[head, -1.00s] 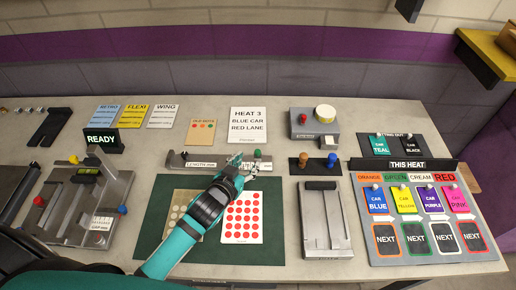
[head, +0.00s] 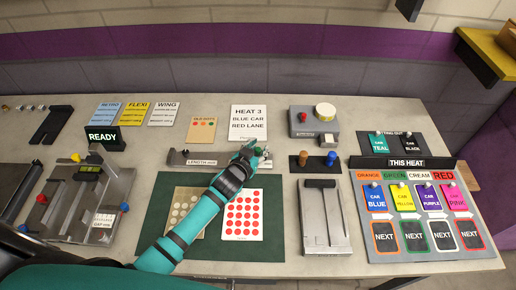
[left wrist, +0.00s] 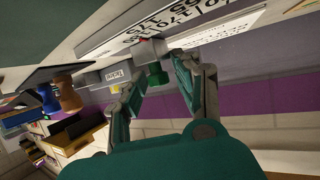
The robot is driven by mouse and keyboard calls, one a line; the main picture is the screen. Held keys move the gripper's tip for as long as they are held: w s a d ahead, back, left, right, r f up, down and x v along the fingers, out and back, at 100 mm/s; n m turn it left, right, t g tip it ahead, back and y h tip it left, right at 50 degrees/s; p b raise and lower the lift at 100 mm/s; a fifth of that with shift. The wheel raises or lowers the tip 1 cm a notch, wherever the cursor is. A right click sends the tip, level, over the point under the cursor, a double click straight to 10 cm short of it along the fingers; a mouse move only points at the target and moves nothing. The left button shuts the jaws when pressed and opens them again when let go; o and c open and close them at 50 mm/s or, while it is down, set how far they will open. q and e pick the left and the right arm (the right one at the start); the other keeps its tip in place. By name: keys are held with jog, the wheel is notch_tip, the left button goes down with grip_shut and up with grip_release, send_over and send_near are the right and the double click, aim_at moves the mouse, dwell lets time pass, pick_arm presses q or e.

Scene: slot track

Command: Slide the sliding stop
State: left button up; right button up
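The length jig (head: 200,161) is a grey rail with a "LENGTH mm" label, along the far edge of the green mat. The sliding stop, with a green knob, is at its right end; the knob (left wrist: 154,74) shows in the left wrist view. My left gripper (head: 252,150) is over this right end and hides much of the stop in the head view. In the left wrist view the gripper (left wrist: 158,78) is open, with a finger on each side of the knob. I cannot tell whether either finger touches it. My right gripper is not in view.
The green mat (head: 275,225) holds a sheet of red dots (head: 243,215) and a tan dotted sheet (head: 187,206). Brown and blue pegs (head: 331,158) stand close to the right of my left gripper. A grey track fixture (head: 326,222) lies right of the mat.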

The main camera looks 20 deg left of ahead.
pick_arm(q)
grip_shut()
jog(key=shift+s+a+p, duration=0.1)
jog(key=shift+a+p, duration=0.3)
jog(key=shift+p, duration=0.05)
jog(key=shift+a+f, duration=0.15)
jog(key=shift+o, duration=0.3)
grip_release()
jog(key=shift+s, duration=0.1)
jog(key=shift+o, duration=1.4)
jog(key=shift+s+a, duration=0.1)
jog(key=v, duration=1.2)
